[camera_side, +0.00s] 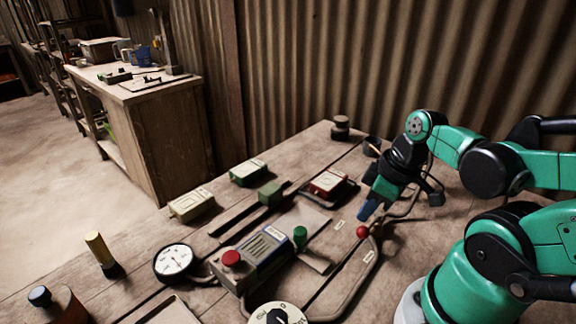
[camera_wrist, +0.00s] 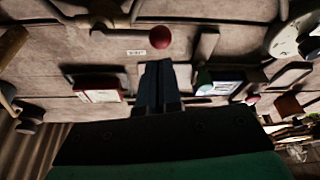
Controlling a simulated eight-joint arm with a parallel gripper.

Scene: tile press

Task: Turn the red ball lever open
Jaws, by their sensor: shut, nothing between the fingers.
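The red ball of the lever (camera_side: 362,232) shows in the side view at the right of the wooden table, beside the bent pipe. It also shows in the wrist view (camera_wrist: 160,37), near the top middle, just beyond my fingertips. My gripper (camera_side: 366,211) is shut and empty, its blue fingers pointing down just above and left of the ball in the side view. In the wrist view my gripper (camera_wrist: 159,64) has its fingers together, with a gap in the picture between tips and ball. I cannot tell whether they touch. The lever's arm is hard to make out.
A grey box with a red button (camera_side: 231,258), a green knob (camera_side: 300,236), a round gauge (camera_side: 174,262) and a dial (camera_side: 277,316) stand left of the ball. Small labels lie near the pipe.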

